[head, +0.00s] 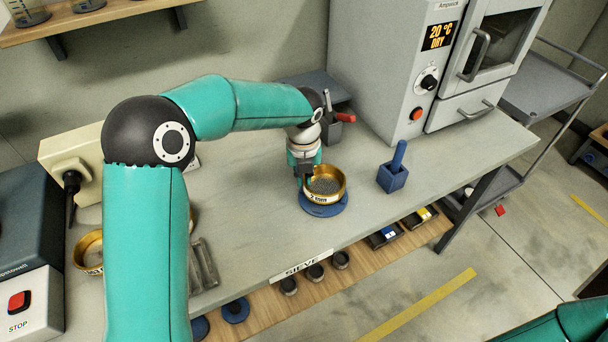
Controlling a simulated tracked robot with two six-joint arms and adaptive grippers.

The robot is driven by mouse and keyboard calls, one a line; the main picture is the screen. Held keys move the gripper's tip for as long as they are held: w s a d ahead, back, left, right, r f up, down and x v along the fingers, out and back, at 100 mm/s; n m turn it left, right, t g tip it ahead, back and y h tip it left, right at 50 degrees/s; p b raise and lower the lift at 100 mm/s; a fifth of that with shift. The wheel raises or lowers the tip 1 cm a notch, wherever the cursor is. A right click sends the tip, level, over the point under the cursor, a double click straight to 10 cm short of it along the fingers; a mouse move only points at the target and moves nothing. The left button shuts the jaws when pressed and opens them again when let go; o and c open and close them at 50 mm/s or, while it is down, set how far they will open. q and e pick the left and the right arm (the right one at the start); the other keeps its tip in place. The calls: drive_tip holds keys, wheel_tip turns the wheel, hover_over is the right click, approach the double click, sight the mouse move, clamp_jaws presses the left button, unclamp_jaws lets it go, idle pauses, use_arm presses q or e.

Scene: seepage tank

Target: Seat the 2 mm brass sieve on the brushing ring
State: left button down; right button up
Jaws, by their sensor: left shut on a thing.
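The brass sieve (336,195) marked "2 mm" has a gold rim and a grey mesh. It is on or just over the blue brushing ring (325,210), whose edge shows around its base. I cannot tell whether it rests fully on the ring. My left gripper (306,178) is shut on the sieve's rim at its left side, and the fingertips are partly hidden. My right gripper is not in view; only a piece of my right arm shows at the bottom right corner.
A blue holder with a brush handle (392,176) stands right of the ring. The oven (410,70) is behind. Another brass sieve (88,250) is partly hidden at the left, near the grey box with a red stop button (20,301). The bench's front edge carries a "SIEVE" label (300,265).

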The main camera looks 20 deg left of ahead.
use_arm(q)
drive_tip(key=shift+f+b, duration=0.65)
drive_tip(key=shift+f, duration=0.35)
drive_tip(key=c, duration=1.2)
unclamp_jaws()
drive_tip(key=shift+c, duration=0.2)
wheel_tip(320, 180, up, 12)
drive_tip(key=s, duration=0.1)
drive_tip(key=shift+s+d, duration=0.15)
drive_tip(key=shift+d, duration=0.15)
